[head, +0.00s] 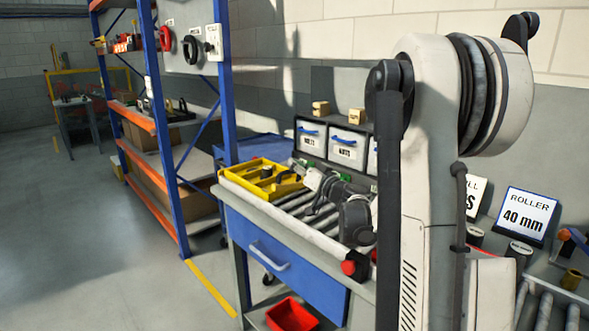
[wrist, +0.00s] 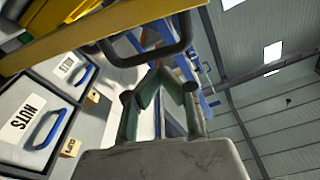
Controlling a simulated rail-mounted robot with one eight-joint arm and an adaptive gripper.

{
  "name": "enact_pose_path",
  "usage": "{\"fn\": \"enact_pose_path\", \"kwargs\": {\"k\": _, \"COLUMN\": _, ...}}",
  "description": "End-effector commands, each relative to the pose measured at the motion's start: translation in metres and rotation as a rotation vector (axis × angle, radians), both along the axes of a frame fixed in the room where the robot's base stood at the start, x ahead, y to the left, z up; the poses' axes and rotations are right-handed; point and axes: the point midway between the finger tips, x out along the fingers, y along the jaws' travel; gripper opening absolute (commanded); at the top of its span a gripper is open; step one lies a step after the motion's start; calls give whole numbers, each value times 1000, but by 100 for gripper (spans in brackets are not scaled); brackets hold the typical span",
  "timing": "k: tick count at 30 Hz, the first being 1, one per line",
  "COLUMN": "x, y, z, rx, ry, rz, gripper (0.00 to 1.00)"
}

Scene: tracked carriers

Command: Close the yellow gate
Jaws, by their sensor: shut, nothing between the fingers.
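A yellow bar (wrist: 100,32) with a black looped handle (wrist: 188,35) crosses the top left of the wrist view, close in front of my gripper (wrist: 164,76). I take this bar to be part of the yellow gate. My gripper's fingers are shut and empty, with their tips close to the handle; I cannot tell whether they touch it. My arm partly hides the bench there.
The roller bench (head: 290,268) has a blue drawer front. Labelled bins (head: 347,148) stand along its back, with wooden blocks above. A blue and orange rack (head: 160,130) stands to the left. A red bin (head: 291,315) sits below. The floor at left is clear.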

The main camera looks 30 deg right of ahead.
Motion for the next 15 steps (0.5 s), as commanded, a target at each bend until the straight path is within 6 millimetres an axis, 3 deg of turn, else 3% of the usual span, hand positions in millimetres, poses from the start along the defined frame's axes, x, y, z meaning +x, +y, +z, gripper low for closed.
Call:
{"fn": "enact_pose_path", "kwargs": {"k": 9, "x": -1, "y": 0, "z": 55, "rx": 0, "ry": 0, "rz": 0, "gripper": 0}}
{"fn": "enact_pose_path", "kwargs": {"k": 15, "x": 0, "y": 0, "z": 79, "rx": 0, "ry": 0, "rz": 0, "gripper": 0}}
